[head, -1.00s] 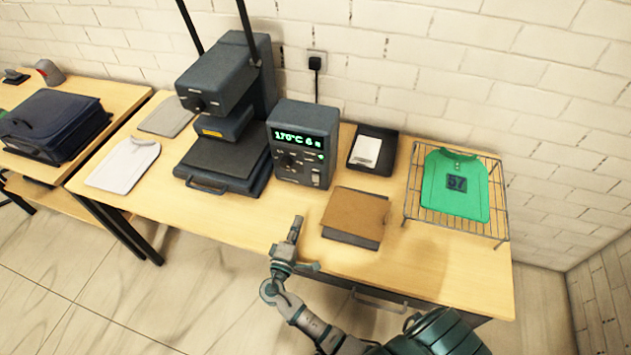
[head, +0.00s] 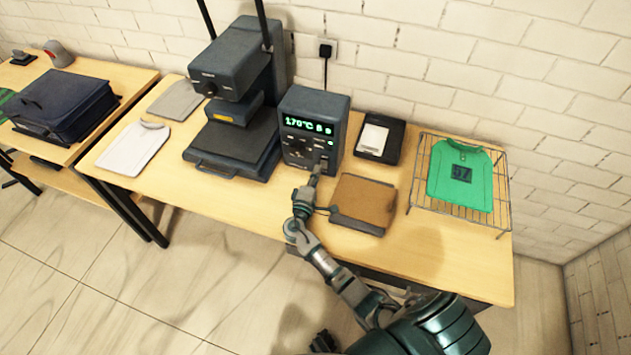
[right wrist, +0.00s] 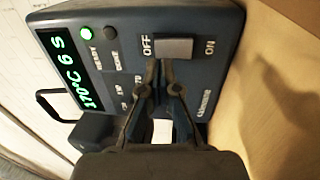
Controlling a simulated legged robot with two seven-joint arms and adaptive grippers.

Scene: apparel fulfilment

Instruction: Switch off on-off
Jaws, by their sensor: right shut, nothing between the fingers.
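The dark control box (head: 313,125) stands beside the heat press, with its green display lit at 170°C and a green light on. Its on-off switch (right wrist: 174,48) is a grey rocker between the words OFF and ON in the right wrist view. My right gripper (right wrist: 163,72) is shut and empty, its fingertips at or just short of the switch's edge; I cannot tell if they touch. In the head view the right gripper (head: 316,172) covers the switch area.
The heat press (head: 237,100) stands left of the box. A brown pad (head: 364,200) lies right of my gripper. A black tray (head: 380,137) and a wire rack (head: 415,185) with a green shirt (head: 461,175) are further right. A white shirt (head: 132,147) lies at the left.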

